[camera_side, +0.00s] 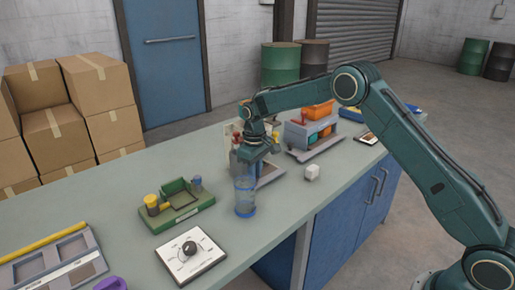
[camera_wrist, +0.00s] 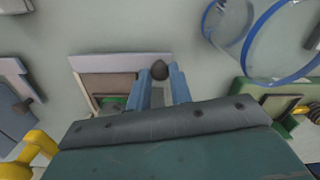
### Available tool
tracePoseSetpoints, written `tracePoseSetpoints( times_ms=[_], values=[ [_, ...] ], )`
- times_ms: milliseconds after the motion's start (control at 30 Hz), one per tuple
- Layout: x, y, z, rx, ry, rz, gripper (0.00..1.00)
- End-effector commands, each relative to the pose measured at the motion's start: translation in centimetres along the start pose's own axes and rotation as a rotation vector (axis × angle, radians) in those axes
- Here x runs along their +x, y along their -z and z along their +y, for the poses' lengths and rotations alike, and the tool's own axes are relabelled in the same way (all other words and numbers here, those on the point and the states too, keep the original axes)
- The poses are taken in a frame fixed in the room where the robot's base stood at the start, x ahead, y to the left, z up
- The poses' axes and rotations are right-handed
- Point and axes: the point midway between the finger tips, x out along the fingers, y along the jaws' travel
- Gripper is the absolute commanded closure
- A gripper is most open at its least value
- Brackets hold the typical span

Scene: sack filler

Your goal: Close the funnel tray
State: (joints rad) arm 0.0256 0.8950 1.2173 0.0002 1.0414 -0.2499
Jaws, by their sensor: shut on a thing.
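My gripper (camera_side: 252,160) is low over the bench, at a grey device (camera_side: 270,174) that it partly hides in the side view. In the wrist view my gripper's blue fingers (camera_wrist: 160,85) are closed on a dark round knob (camera_wrist: 160,69). The knob is at the right end of a pale-edged tray-like part (camera_wrist: 122,62) with a beige panel and a bit of green below it. This looks like the funnel tray, but I cannot tell for sure. Its lower part is hidden behind my gripper, and how far open it is cannot be told.
A clear, blue-rimmed container (camera_side: 245,196) stands close in front of my gripper. A green device (camera_side: 180,207) with a yellow knob and a white dial panel (camera_side: 191,256) are at left.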

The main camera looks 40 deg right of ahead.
Motion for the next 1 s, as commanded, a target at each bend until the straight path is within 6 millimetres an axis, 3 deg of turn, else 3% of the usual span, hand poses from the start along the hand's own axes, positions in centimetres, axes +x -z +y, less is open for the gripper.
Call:
tracePoseSetpoints(
  times_ms=[67,100,200,667,1000],
  values=[
    [-0.3,0.6,0.1,-0.001,-0.006,0.024,1.0],
    [-0.3,0.6,0.1,-0.001,-0.006,0.024,0.71],
    [-0.2,0.5,0.1,-0.001,-0.005,0.021,0.57],
    [-0.7,0.3,0.1,0.0,-0.004,0.014,0.57],
    [-4.8,0.3,0.1,-0.001,-0.004,0.018,0.57]
  ],
)
